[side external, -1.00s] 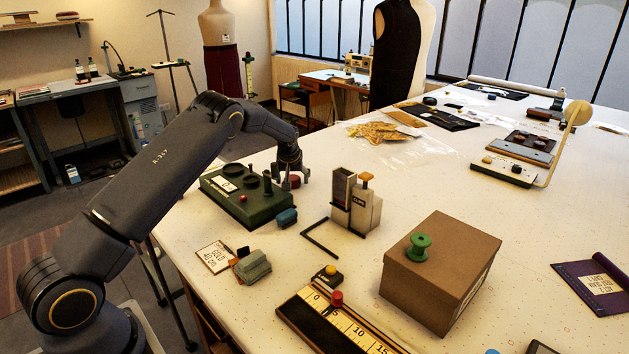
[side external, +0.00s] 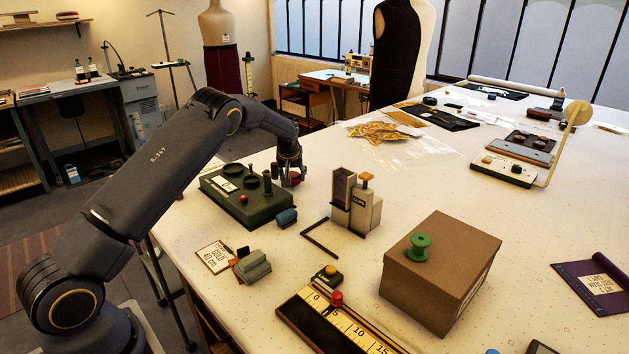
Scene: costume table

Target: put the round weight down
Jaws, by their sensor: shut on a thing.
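My gripper (side external: 287,178) is small in view, pointing down beside the far right end of a green bench device (side external: 240,208). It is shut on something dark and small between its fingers. The fingers largely hide this piece, and I cannot clearly make out whether it is the round weight or whether it touches the surface below. The green device carries dark round pieces, a short dark post (side external: 267,183), a pale label and a red knob (side external: 243,199). A red round thing (side external: 296,175) shows right at the gripper; I cannot tell its exact relation to the fingers.
A teal block (side external: 287,217) sits at the device's right front corner. A grey upright box device (side external: 357,207) stands to the right, with a dark angle bar (side external: 320,243) in front. A brown carton (side external: 438,275) bears a green spool (side external: 418,247).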

